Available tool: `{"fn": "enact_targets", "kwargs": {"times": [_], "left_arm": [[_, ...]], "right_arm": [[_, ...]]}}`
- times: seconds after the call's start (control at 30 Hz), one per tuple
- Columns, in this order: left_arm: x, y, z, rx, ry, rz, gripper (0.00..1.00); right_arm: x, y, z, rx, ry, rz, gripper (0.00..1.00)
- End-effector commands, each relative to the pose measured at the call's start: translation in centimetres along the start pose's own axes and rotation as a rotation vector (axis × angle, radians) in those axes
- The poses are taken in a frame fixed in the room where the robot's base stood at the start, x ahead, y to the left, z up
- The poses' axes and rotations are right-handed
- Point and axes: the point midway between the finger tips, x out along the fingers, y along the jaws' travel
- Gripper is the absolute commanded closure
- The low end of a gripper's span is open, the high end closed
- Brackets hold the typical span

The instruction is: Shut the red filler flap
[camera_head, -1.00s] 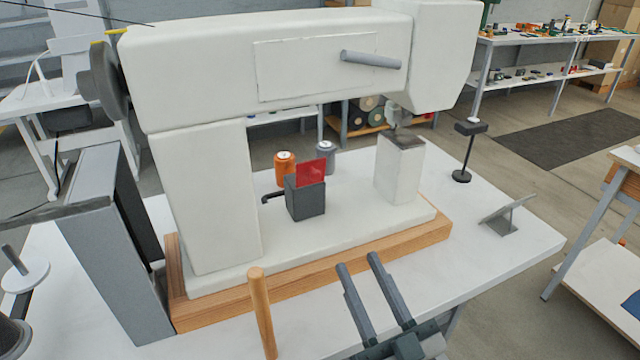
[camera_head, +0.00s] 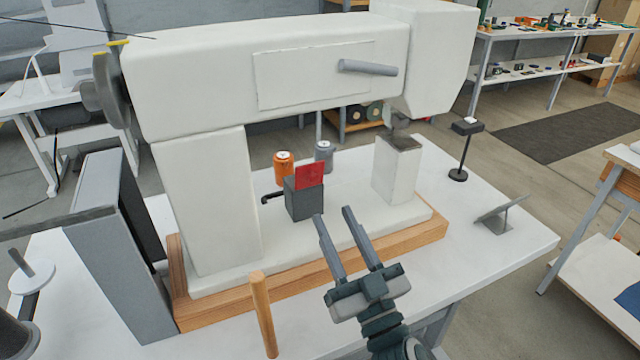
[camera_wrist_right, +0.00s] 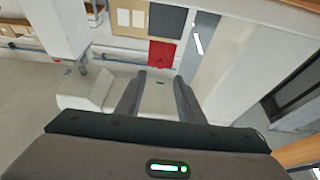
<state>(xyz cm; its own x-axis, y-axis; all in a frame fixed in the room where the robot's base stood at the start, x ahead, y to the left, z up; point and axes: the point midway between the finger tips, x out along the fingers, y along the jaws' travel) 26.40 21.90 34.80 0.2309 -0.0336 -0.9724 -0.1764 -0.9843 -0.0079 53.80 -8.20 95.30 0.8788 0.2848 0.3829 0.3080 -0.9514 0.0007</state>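The red filler flap (camera_head: 309,175) stands upright at the top of a small dark grey box (camera_head: 304,203) on the white base of the press. My right gripper (camera_head: 333,212) is open and empty, its two fingers pointing up toward the machine. Its tips appear in front of the box and a little right of it, apart from the flap in the picture. In the right wrist view a red panel (camera_wrist_right: 162,53) shows beyond the spread fingers (camera_wrist_right: 157,85); I cannot tell whether it is the flap. My left gripper is not in view.
The white press arm (camera_head: 220,75) overhangs the box. A white pillar (camera_head: 205,200) stands left and a white block (camera_head: 398,170) right. An orange spool (camera_head: 283,168) and grey spool (camera_head: 324,153) stand behind. A wooden peg (camera_head: 262,315) rises in front.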

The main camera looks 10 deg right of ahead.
Motion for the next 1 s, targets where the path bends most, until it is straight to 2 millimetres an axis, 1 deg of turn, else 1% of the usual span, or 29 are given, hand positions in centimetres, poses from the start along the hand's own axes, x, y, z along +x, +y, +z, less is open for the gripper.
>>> {"fn": "enact_targets", "kwargs": {"times": [0.03, 0.3, 0.5, 0.67, 0.97, 1.0], "left_arm": [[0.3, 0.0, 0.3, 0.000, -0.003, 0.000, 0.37], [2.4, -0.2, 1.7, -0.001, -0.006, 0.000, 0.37], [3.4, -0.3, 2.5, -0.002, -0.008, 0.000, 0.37], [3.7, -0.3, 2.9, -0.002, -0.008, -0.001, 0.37], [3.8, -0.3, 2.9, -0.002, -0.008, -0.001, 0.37], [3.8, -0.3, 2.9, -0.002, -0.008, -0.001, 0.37]], "right_arm": [[1.0, 0.0, -0.2, -0.001, 0.002, -0.001, 0.65], [5.1, 0.0, -0.2, 0.000, 0.001, -0.001, 0.65], [7.2, 0.0, -0.1, 0.000, 0.000, 0.000, 0.65], [7.9, 0.0, 0.0, 0.000, 0.000, 0.000, 0.65], [7.9, 0.0, 0.0, 0.001, 0.000, 0.000, 0.65], [7.9, 0.0, 0.0, 0.001, 0.000, 0.000, 0.72]]}}
